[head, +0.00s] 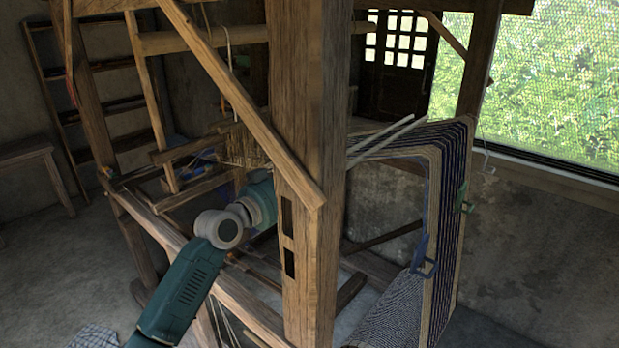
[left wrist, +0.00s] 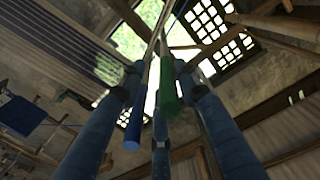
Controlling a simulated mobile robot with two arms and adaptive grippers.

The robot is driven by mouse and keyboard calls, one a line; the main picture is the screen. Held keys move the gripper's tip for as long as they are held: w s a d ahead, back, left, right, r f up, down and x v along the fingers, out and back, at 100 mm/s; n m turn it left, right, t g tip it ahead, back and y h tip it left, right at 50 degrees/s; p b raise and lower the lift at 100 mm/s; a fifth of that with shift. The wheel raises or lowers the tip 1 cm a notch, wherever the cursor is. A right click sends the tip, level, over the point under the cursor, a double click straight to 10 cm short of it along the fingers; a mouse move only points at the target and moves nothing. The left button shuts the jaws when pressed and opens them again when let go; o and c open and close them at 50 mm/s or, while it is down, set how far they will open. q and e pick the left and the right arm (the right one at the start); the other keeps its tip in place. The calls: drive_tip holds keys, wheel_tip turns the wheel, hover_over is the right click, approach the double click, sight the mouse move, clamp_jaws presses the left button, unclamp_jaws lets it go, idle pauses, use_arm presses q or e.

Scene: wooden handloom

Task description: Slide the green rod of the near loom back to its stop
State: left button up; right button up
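In the left wrist view, a rod with a green end (left wrist: 169,88) points toward my left gripper (left wrist: 160,75). It lies between the spread blue fingers, which look open; I cannot tell whether any finger touches it. A second rod with a blue end (left wrist: 134,128) lies just left of it, near the left finger. In the head view, my left arm reaches up from the lower left into the near loom (head: 310,240), and its gripper is hidden behind the thick front post. I cannot make out the green rod there. My right gripper is not in view.
Striped cloth (head: 448,200) hangs over the loom's right side, with a green piece (head: 463,197) and a blue piece (head: 424,262) on it. A diagonal brace (head: 240,100) and side beam (head: 190,255) stand close to my left arm. Bare floor lies at the left.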

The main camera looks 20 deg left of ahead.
use_arm(q)
drive_tip(key=shift+s+a+f, duration=0.1)
drive_tip(key=shift+s+a, duration=0.25)
drive_tip(key=v, duration=1.1)
drive_tip(key=shift+s+d, duration=0.15)
drive_tip(key=shift+s, duration=0.05)
